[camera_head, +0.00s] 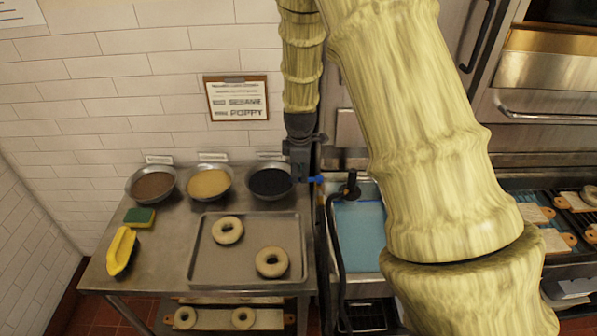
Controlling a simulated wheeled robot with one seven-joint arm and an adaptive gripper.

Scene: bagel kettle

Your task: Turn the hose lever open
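A small blue lever (316,179) shows beside the sink, just right of the bowl of dark seeds. My gripper (300,172) is a dark grey shape at the end of my pale, bamboo-textured arm. It points down just above and left of the blue lever. I cannot tell whether it touches the lever, and its fingers are too small and dark to read.
A steel table holds bowls of brown, tan and dark seeds (270,182), a tray (210,273) with two bagels, a sponge (140,217) and a yellow scoop-like item (122,250). The blue-water sink (360,235) is partly behind my arm. Ovens stand right.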

